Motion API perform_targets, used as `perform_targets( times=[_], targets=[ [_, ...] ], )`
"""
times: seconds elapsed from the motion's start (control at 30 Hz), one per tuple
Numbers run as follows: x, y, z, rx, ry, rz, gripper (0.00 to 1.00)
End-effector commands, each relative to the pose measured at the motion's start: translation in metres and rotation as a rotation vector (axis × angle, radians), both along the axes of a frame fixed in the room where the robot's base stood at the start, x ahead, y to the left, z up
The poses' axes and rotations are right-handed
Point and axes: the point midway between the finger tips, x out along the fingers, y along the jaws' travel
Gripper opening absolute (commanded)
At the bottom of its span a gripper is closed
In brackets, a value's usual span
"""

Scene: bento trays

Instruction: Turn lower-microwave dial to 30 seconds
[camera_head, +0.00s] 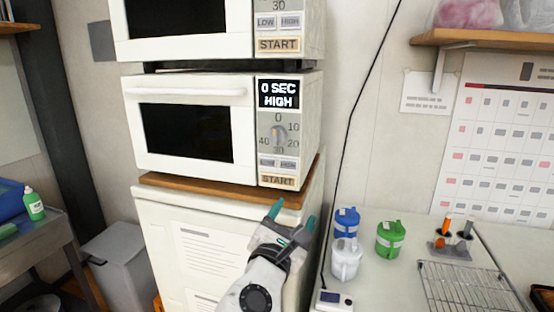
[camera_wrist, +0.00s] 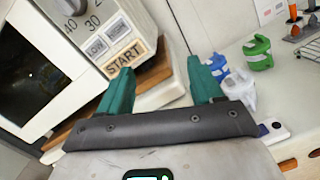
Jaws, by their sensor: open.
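The lower microwave (camera_head: 188,91) is white with a closed door and sits on a wooden board. Its display (camera_head: 278,93) reads "0 SEC HIGH". Its dial (camera_head: 279,135) is a small grey knob ringed by the numbers 0, 10, 20, 30 and 40; its exact pointing is too small to tell. In the wrist view the dial is only partly seen at the top edge (camera_wrist: 72,5). My gripper (camera_head: 291,216) is open and empty, below and apart from the panel. In the wrist view its green fingers (camera_wrist: 160,90) are spread, with the START button (camera_wrist: 124,60) beyond the left one.
An upper microwave (camera_head: 180,20) stands directly above. To the right, a counter holds blue (camera_head: 346,221), white (camera_head: 346,260) and green (camera_head: 390,239) lidded containers and a wire rack (camera_head: 465,288). A black cable (camera_head: 362,100) hangs along the wall beside the microwave.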

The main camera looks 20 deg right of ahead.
Motion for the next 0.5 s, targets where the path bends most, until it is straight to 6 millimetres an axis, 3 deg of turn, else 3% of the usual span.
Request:
perform_targets(
  times=[0.03,0.1,0.2,0.33,0.5],
  targets=[
    [0.010,0.019,0.035,-0.133,0.000,0.004,0.66],
    [0.017,0.038,0.067,-0.291,0.009,-0.005,0.66],
    [0.022,0.058,0.094,-0.438,0.019,-0.020,0.66],
    [0.026,0.065,0.107,-0.507,0.024,-0.032,0.66],
    [0.040,0.054,0.116,-0.507,0.025,-0.034,0.66]
  ],
)
